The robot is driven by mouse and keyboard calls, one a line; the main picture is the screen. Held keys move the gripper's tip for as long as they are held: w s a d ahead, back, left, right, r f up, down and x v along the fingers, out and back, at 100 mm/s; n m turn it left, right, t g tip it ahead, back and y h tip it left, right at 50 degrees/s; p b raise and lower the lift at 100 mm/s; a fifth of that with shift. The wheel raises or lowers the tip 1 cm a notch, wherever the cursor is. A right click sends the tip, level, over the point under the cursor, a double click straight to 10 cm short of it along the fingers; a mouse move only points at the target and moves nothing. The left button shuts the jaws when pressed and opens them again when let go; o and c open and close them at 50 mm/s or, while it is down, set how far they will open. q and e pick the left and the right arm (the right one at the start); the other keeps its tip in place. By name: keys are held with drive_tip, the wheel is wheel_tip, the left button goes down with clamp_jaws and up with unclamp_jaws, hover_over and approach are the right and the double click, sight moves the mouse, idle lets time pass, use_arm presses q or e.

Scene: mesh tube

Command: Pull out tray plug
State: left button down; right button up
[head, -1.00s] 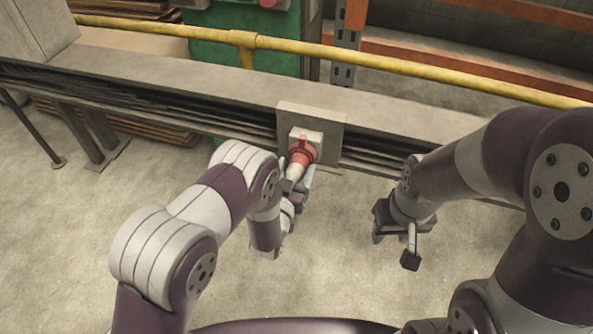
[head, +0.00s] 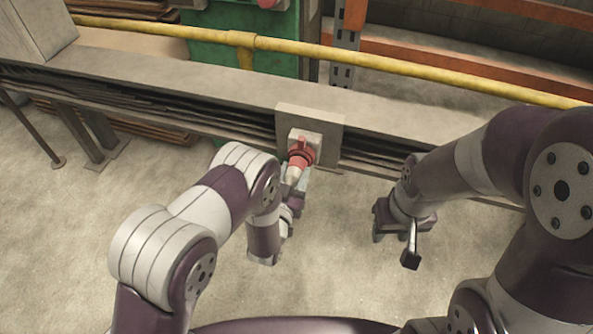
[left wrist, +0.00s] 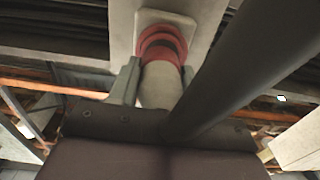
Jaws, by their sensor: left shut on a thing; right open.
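The red and white plug (head: 299,157) sits at a pale socket box (head: 313,138) on a grey plate fixed to the long metal tray. It points down and toward me. My left gripper (head: 293,182) is shut on the plug's white body from below. In the left wrist view the white body (left wrist: 160,86) lies at the fingers, with the red collar (left wrist: 160,45) just beyond them against the pale box. I cannot tell how deep the plug sits. My right gripper (head: 401,244) is open and empty, low at the right, apart from the plug.
The grey cable tray (head: 200,92) crosses the whole view. A yellow rail (head: 410,67) runs behind it, with an orange rack (head: 480,15) and a green cabinet (head: 225,55) further back. The concrete floor in front of the tray is clear between my arms.

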use_arm(q)
drive_tip(key=shift+p+v, duration=0.5)
drive_tip(key=shift+v, duration=1.5)
drive_tip(key=shift+f, duration=0.1)
